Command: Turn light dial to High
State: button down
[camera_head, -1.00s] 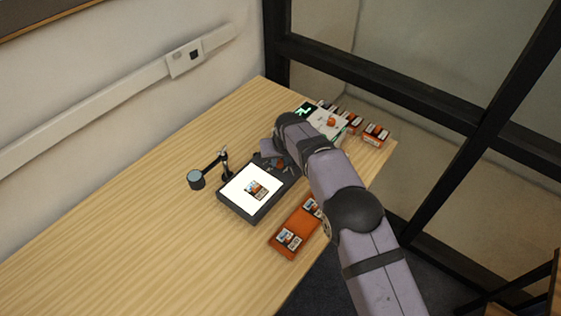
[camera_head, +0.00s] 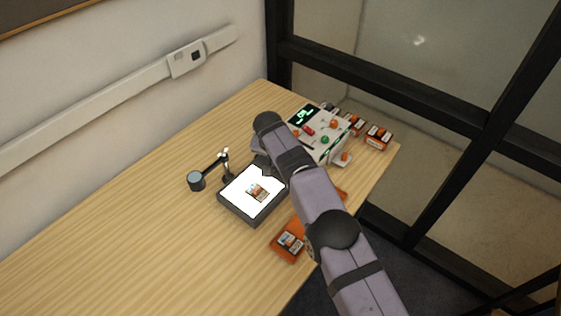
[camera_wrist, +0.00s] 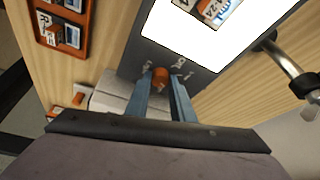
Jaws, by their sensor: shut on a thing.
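The light box (camera_head: 257,217) lies on the table with its white panel glowing and a small picture card (camera_head: 258,190) on it. In the wrist view, the light box's dark edge (camera_wrist: 137,52) carries an orange dial (camera_wrist: 160,73) with small pale marks around it. My gripper (camera_wrist: 161,84) is shut on the dial, one blue-grey finger on each side. In the head view my arm hides the gripper and the dial.
A lens on a jointed stand (camera_head: 196,181) is left of the light box. An orange tray (camera_head: 283,254) with cards lies in front, partly under my arm. A white device (camera_head: 336,127) with a green display and coloured knobs stands behind, near several orange boxes (camera_head: 378,137). The table's left is clear.

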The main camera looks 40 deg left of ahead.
dwell(0.4)
jog(key=c, duration=1.5)
grip_release()
jog(key=shift+c, duration=0.2)
jog(key=shift+r, duration=0.1)
jog(key=b+v, duration=0.2)
jog(key=v, duration=0.5)
jog(key=shift+s+b, duration=0.15)
jog(key=shift+b, duration=0.15)
